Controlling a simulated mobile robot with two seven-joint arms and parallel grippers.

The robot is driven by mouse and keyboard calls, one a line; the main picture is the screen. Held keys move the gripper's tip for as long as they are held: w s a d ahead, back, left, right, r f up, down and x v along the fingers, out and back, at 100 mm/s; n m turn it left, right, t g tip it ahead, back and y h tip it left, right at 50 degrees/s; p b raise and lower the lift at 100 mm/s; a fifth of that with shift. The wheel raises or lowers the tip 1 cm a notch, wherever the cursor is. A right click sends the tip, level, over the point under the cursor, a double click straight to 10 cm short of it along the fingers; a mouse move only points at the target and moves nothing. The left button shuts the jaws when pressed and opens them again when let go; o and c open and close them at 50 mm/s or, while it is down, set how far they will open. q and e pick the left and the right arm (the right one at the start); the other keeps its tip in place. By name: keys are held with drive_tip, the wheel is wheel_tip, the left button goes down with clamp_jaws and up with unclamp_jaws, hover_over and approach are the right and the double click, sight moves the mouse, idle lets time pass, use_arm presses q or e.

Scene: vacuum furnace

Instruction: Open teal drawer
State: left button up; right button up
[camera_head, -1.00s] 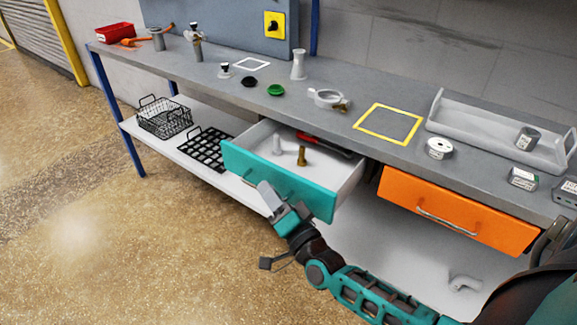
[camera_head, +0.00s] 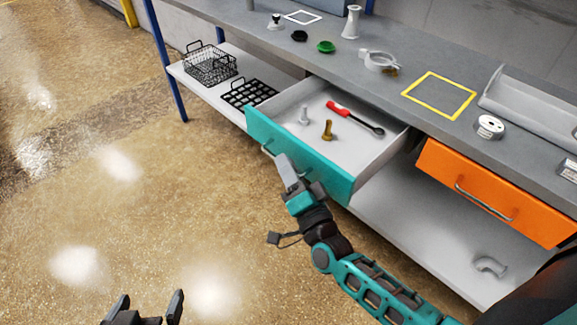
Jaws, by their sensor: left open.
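The teal drawer (camera_head: 335,176) stands pulled out from under the workbench, its inside in plain view. It holds a white fitting (camera_head: 304,116), a brass fitting (camera_head: 328,130) and a red-handled wrench (camera_head: 352,115). The drawer's metal handle (camera_head: 267,151) shows on its front, partly hidden by my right gripper (camera_head: 285,168). The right gripper's fingers are at the handle; whether they are closed on it is not clear. My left gripper (camera_head: 147,304) is open and empty low at the bottom left, over the floor and well apart from the drawer.
An orange drawer (camera_head: 487,191) sits shut to the right. Below is a white shelf (camera_head: 405,215) with a grey pipe elbow (camera_head: 490,266). A wire basket (camera_head: 209,66) and black grid tray (camera_head: 247,95) stand at left. The floor (camera_head: 130,210) before the drawer is clear.

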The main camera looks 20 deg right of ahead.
drive_tip(key=shift+s, duration=0.1)
use_arm(q)
drive_tip(key=shift+r, duration=0.1)
use_arm(e)
drive_tip(key=v, duration=1.2)
drive_tip(key=shift+s, duration=0.35)
use_arm(q)
drive_tip(key=shift+y, duration=0.4)
drive_tip(key=r+p, duration=0.1)
drive_tip(key=p, duration=0.1)
drive_tip(key=a+r+p, duration=0.1)
drive_tip(key=p, duration=0.1)
drive_tip(key=s+a+r+p, duration=0.1)
drive_tip(key=p, duration=0.1)
drive_tip(key=shift+s+r+p, duration=0.1)
drive_tip(key=shift+r+p, duration=0.1)
drive_tip(key=shift+p, duration=0.1)
use_arm(e)
drive_tip(key=n+g, duration=0.3)
drive_tip(key=n, duration=0.1)
drive_tip(key=s+f+n+g, duration=0.1)
drive_tip(key=n+g, duration=0.2)
drive_tip(key=n, duration=0.2)
drive_tip(key=s+f+n+g+y, duration=0.1)
drive_tip(key=n+g, duration=0.2)
drive_tip(key=n, duration=0.1)
drive_tip(key=shift+s+f+n+g, duration=0.25)
drive_tip(key=shift+n+g, duration=0.05)
use_arm(q)
drive_tip(key=shift+d, duration=0.1)
